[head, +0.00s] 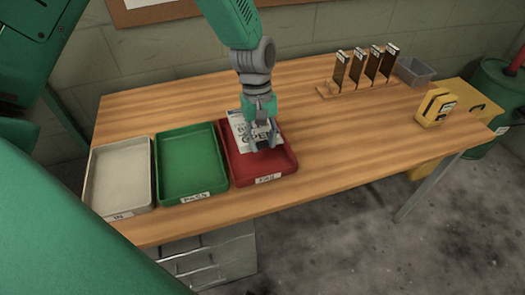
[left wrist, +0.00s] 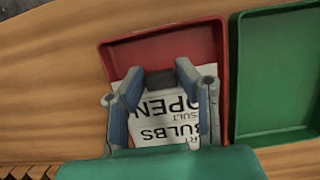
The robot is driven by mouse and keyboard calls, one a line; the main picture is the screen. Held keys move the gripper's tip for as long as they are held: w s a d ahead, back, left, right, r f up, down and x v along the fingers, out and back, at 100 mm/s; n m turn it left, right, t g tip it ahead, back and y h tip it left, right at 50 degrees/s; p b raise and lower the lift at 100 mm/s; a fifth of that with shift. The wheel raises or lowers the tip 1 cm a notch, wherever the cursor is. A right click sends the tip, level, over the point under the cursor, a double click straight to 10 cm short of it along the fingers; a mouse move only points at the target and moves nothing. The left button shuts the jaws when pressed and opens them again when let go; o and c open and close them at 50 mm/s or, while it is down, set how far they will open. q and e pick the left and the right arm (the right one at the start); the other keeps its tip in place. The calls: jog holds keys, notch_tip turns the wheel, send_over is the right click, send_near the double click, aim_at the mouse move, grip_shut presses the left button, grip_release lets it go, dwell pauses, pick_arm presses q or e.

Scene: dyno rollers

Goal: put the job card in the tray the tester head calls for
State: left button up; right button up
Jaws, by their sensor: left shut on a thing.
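The job card (head: 243,130) is a white sheet with large dark print; "OPEN" and "BULBS" can be read on it in the left wrist view (left wrist: 165,112). My left gripper (head: 264,142) points down over the red tray (head: 284,170) and is shut on the card. The card is over the red tray, tilted, its upper part near the back rim; whether it touches the tray floor I cannot tell. The green tray (head: 188,165), labelled PASS, and a pale tray (head: 120,178), labelled IN, stand to the left. The red tray's label seems to read FAIL. My right gripper is out of view.
A yellow device (head: 436,107) stands at the table's right end. Several dark upright pieces (head: 357,68) stand in a wooden rack at the back, beside a grey bin (head: 414,72). The wooden table (head: 345,130) is clear between the red tray and the yellow device.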

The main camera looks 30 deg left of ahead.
pick_arm(q)
send_over(264, 170)
jog(key=a, duration=0.1)
notch_tip(264, 170, down, 4)
jog(key=shift+w+a+f, duration=0.1)
jog(key=shift+w, duration=0.05)
jog(key=shift+w+d+f+b, duration=0.15)
jog(key=shift+d+f, duration=0.25)
jog(key=shift+f, duration=0.5)
jog(key=shift+s+d+f+b, duration=0.1)
jog(key=shift+d+f+b, duration=0.2)
jog(key=shift+f, duration=0.6)
jog(key=shift+a, duration=0.3)
jog(key=o, duration=1)
jog(key=shift+a+f, duration=0.15)
jog(key=shift+a, duration=0.1)
jog(key=shift+d, duration=0.25)
jog(key=shift+r, duration=0.5)
jog(key=v, duration=0.5)
jog(key=p+v, duration=0.1)
jog(key=v, duration=0.4)
jog(key=shift+a+r, duration=0.2)
jog(key=shift+a, duration=0.1)
jog(key=shift+w+r, duration=0.1)
jog(key=shift+r, duration=0.15)
jog(key=shift+d+r, duration=0.15)
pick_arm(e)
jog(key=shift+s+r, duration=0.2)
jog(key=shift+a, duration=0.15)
